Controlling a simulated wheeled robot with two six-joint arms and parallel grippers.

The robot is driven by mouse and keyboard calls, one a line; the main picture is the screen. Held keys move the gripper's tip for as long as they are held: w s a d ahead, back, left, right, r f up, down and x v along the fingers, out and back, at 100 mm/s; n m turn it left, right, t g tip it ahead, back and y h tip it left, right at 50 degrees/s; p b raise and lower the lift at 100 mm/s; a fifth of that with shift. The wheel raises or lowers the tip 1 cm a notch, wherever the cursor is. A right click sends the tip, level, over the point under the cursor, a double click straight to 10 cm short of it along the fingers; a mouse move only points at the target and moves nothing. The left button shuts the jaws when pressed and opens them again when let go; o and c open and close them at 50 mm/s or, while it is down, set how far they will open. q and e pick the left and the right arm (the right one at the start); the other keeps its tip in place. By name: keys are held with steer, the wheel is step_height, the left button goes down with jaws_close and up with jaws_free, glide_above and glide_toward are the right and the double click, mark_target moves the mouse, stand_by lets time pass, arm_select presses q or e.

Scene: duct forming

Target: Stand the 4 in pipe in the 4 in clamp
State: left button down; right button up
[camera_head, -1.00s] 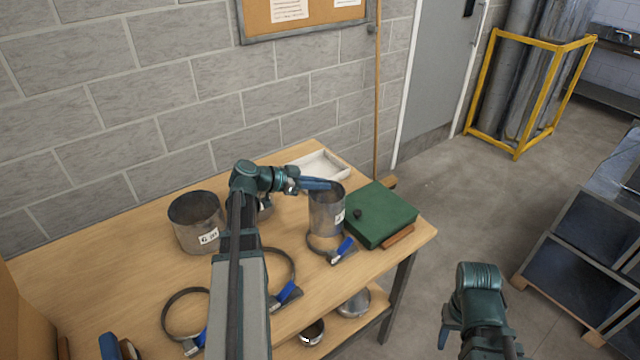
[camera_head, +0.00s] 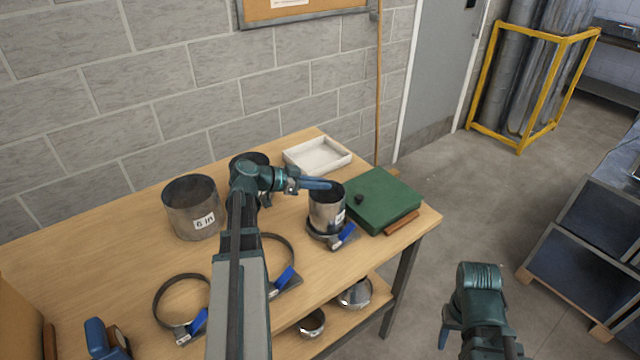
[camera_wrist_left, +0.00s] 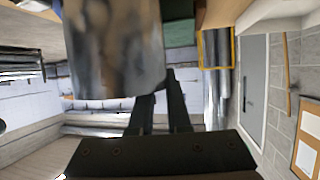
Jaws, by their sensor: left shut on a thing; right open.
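The 4 in pipe (camera_head: 325,212), a short grey metal cylinder with a white label, stands upright at the right of the table. The 4 in clamp (camera_head: 322,237), a dark ring with a blue handle (camera_head: 341,236), surrounds its lower end. Whether the pipe rests on the bottom cannot be told. My left gripper (camera_head: 318,184) is shut on the pipe's upper rim. The left wrist view shows the pipe (camera_wrist_left: 112,50) large beside the fingers (camera_wrist_left: 160,105). My right gripper (camera_head: 446,336) is open and empty, off the table's right side, partly hidden by its own arm.
A green box (camera_head: 378,198) stands close right of the pipe and a white tray (camera_head: 318,156) behind it. The 6 in pipe (camera_head: 190,210) and another pipe (camera_head: 246,160) stand left. Two open clamps (camera_head: 160,309) (camera_head: 290,250) lie in front. Metal parts (camera_head: 355,294) sit on the lower shelf.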

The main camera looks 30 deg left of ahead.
arm_select(q)
steer(key=c, duration=0.8)
jaws_free()
steer(key=shift+s, duration=0.1)
steer(key=p+v, duration=0.5)
steer(key=v, duration=0.8)
steer(key=shift+s+a+p, duration=0.2)
steer(key=shift+s+p, duration=0.1)
steer(key=shift+r, duration=0.1)
